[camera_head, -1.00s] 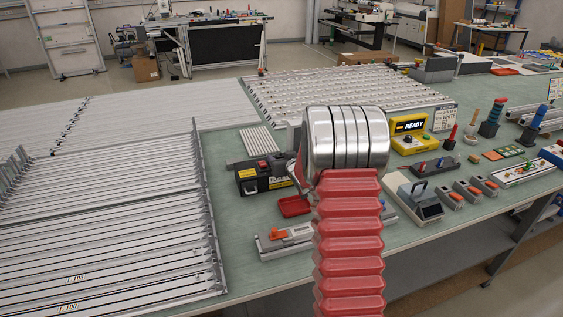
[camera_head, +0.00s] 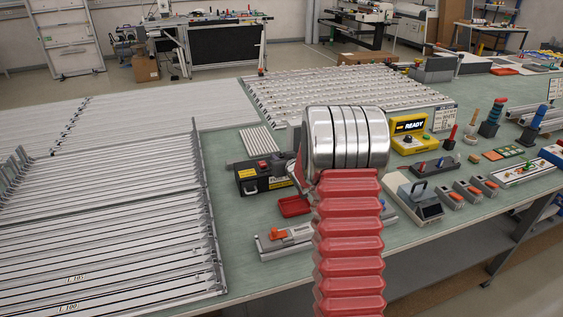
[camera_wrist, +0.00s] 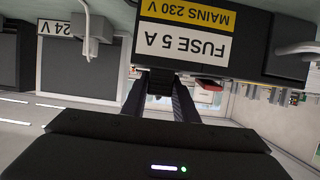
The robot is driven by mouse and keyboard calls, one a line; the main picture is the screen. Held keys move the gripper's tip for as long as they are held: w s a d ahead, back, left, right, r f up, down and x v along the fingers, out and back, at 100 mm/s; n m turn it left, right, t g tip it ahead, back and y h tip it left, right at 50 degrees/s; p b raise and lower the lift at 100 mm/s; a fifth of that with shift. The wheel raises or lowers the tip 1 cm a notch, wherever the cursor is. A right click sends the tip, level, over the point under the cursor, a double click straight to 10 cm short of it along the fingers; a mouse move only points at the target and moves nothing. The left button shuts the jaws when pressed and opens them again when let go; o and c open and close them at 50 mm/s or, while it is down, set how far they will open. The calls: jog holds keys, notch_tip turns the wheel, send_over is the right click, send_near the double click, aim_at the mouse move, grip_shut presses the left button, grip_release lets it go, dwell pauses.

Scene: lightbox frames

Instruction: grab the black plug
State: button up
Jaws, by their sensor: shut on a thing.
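My gripper (camera_wrist: 160,98) shows in the wrist view, which is upside down. Its two dark fingers are close together around a small black plug (camera_wrist: 160,82), shut on it. The plug is mostly hidden between the fingers. The black power box (camera_wrist: 250,35), with yellow "MAINS 230 V" and white "FUSE 5 A" labels, is close to the fingers. The same box (camera_head: 251,188) stands on the bench in the head view, left of my arm. My gripper and the plug are hidden behind my arm there.
A small red tray (camera_head: 294,206) lies in front of the power box. Slotted metal racks (camera_head: 110,235) cover the bench's left side. A yellow "READY" unit (camera_head: 410,138) and several small fixtures stand to the right. A grey "24 V" box (camera_wrist: 80,65) is at the wrist view's left.

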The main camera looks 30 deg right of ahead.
aim_at(280, 154)
jog(key=shift+r, duration=0.1)
notch_tip(280, 154, up, 10)
jog(key=shift+f, duration=0.1)
dwell(0.5)
dwell(0.5)
